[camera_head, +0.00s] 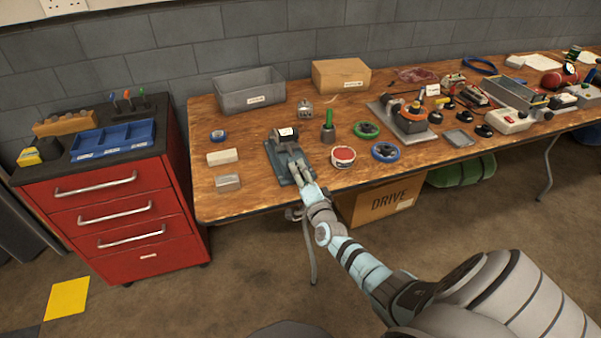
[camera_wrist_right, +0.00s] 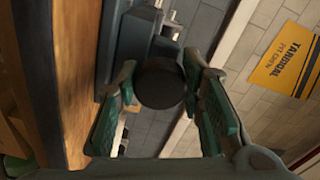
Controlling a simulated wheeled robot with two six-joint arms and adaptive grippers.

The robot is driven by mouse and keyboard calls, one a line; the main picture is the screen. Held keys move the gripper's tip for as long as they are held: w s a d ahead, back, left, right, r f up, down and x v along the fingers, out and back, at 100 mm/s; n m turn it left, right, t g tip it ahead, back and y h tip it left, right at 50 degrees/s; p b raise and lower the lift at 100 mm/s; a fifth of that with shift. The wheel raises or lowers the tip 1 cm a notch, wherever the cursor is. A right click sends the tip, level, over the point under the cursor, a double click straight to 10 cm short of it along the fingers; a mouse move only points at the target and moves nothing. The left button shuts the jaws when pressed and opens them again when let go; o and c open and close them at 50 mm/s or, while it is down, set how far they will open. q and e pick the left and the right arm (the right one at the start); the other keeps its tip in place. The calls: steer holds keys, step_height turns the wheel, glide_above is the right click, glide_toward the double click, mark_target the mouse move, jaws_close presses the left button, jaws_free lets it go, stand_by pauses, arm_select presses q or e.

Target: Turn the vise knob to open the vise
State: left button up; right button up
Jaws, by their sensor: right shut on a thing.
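The vise (camera_head: 285,138) is a grey tool on a blue-grey base, standing near the front edge of the wooden bench, left of its middle. My right gripper (camera_head: 293,165) reaches it from the front and covers its near end. In the right wrist view the vise body (camera_wrist_right: 130,45) is dark grey, and the round black vise knob (camera_wrist_right: 160,83) sits between the two green-padded fingers of my right gripper (camera_wrist_right: 161,90). The gripper is shut on the knob. How far the vise jaws are open is hidden. My left gripper is not in view.
A grey bin (camera_head: 250,92) is behind. A red drawer cabinet (camera_head: 105,215) stands left.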

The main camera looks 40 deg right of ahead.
steer(key=shift+f+n, duration=0.1)
steer(key=shift+n, duration=1)
steer(key=o, duration=1.2)
steer(key=v, duration=1.2)
